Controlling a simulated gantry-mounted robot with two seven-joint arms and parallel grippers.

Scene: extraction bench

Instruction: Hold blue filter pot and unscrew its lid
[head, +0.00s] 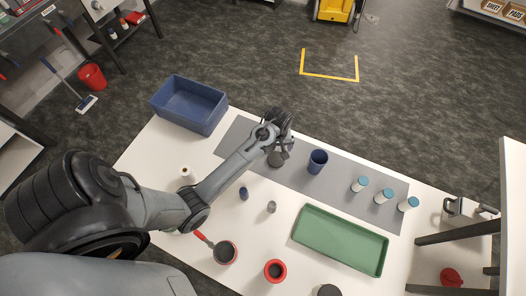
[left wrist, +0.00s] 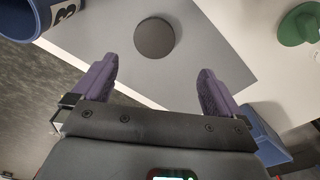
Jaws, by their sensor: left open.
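The blue pot (head: 317,162) stands upright on the grey mat, and its top looks open and dark inside. My left gripper (head: 284,150) is open and empty over the mat near the disc, beside the pot. My right gripper is out of view.
The grey mat (head: 338,184) holds several blue-capped white bottles (head: 383,196) at its right. A green tray (head: 340,240), small containers and a red-rimmed pot (head: 275,271) stand nearer. A blue crate (head: 190,104) stands at the back left. A green object (left wrist: 300,24) shows in the wrist view.

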